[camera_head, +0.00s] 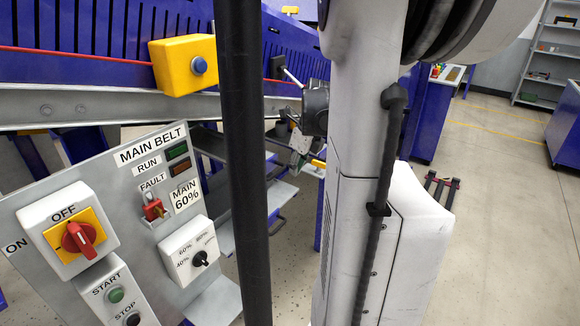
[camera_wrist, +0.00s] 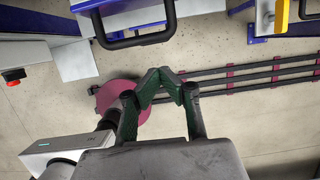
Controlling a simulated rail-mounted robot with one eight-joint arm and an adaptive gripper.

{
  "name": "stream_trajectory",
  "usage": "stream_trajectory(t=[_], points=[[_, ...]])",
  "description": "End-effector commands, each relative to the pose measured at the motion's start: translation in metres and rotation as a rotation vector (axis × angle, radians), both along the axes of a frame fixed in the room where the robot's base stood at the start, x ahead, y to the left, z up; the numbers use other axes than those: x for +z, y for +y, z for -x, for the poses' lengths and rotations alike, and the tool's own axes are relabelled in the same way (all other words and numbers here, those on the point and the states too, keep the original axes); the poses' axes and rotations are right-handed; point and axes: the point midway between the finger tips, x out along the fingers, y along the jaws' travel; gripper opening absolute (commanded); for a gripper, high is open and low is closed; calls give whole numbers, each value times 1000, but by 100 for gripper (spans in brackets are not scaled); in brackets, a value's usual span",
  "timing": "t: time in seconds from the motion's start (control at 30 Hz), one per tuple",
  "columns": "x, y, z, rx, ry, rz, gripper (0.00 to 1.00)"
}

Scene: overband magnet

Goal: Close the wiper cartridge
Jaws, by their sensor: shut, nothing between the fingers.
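My gripper (camera_wrist: 160,74) shows in the wrist view with its dark green fingers drawn together at the tips and nothing between them. I cannot tell how far out the grey part stands.
The control panel (camera_head: 148,215) stands at left, with a red rotary switch (camera_head: 78,238). A yellow box with a blue button (camera_head: 199,65) is on the conveyor frame (camera_head: 90,104). Dark floor rails (camera_wrist: 250,79) run right in the wrist view. Open floor (camera_head: 500,200) is at right.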

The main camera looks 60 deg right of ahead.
Motion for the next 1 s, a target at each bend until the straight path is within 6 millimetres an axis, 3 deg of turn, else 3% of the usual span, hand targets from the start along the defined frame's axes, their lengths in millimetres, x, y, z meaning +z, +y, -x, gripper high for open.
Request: stream_trajectory(t=[0.07,0.3,0.5,0.7,1.0], points=[[8,3,13,1,0,0,0],[56,3,26,3,0,0,0],[85,4,34,3,0,-1,0],[97,4,38,4,0,-1,0],[100,7,36,17,3,0,0]])
